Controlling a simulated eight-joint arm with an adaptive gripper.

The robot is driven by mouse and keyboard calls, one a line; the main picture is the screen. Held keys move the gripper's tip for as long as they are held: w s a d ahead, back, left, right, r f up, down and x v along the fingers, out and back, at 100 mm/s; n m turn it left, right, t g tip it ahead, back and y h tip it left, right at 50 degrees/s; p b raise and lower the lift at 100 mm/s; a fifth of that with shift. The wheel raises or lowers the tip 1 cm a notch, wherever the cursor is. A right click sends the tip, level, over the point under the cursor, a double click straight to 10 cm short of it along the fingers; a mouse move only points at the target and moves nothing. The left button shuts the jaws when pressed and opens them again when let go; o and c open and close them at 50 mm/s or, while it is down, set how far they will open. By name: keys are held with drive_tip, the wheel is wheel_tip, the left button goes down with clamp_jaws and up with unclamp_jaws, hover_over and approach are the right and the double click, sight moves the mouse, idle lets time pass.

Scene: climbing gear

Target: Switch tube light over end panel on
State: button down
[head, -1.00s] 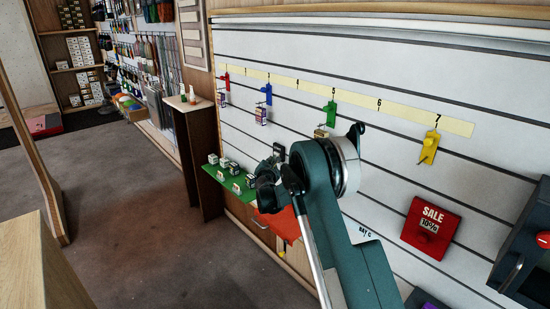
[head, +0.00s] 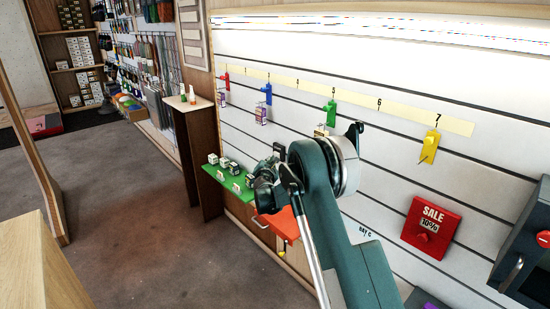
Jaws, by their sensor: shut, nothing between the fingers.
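The tube light (head: 390,33) runs along the top of the white slatted end panel (head: 300,125). It is lit and glows bright white, and the upper panel is washed with light. My gripper (head: 263,198) is low in front of the panel, left of my arm's large green joint. It is shut and empty. My arm partly hides it, and its fingertips are hard to make out. I cannot pick out a switch for the light, nor tell whether my gripper touches anything.
A yellow strip (head: 400,108) numbered up to 7 crosses the panel, with coloured hooks below. A green shelf (head: 229,182) and an orange one (head: 280,224) sit low. A red SALE box (head: 430,226) and a dark box (head: 526,250) are right. Grey floor (head: 140,190) is open at left.

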drive_tip(key=shift+s, duration=0.1)
idle(0.3)
drive_tip(key=shift+s+a, duration=2.1)
drive_tip(key=shift+r, duration=0.1)
